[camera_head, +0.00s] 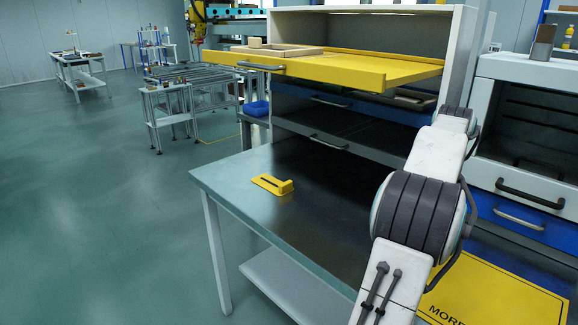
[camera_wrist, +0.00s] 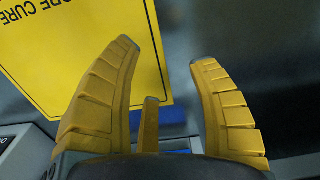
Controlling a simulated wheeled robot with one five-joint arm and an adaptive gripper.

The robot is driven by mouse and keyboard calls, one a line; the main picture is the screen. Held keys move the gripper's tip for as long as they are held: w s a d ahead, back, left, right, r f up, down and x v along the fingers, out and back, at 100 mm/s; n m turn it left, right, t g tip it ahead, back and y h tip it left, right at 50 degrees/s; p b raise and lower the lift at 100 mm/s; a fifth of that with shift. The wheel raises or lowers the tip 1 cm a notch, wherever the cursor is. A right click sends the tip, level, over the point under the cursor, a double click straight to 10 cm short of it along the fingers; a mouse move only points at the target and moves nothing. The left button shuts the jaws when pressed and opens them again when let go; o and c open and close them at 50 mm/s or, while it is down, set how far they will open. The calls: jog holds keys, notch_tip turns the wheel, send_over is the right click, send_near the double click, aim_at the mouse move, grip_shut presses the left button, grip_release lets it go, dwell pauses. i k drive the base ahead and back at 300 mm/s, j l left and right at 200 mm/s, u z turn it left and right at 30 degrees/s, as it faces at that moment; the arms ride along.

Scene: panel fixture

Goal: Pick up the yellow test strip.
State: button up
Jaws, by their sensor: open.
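A small yellow piece (camera_head: 272,184), which looks like the yellow test strip, lies on the dark grey table (camera_head: 235,192) near its left edge in the head view. It has a dark slot along its flat part and a raised tab at its right end. My gripper (camera_wrist: 165,55) is open and empty in the wrist view, with its two ribbed yellow fingers spread apart. The yellow piece does not show in the wrist view. In the head view my arm is at the right, well away from the piece, and my gripper cannot be made out.
A yellow panel with black lettering (camera_head: 490,290) is at the lower right; it also shows in the wrist view (camera_wrist: 75,50). A pulled-out yellow drawer (camera_head: 400,70) overhangs the table's back. A white cabinet (camera_head: 530,70) stands at right. The tabletop around the piece is clear.

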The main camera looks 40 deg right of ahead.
aim_at(272, 180)
jog(key=i, duration=1.5)
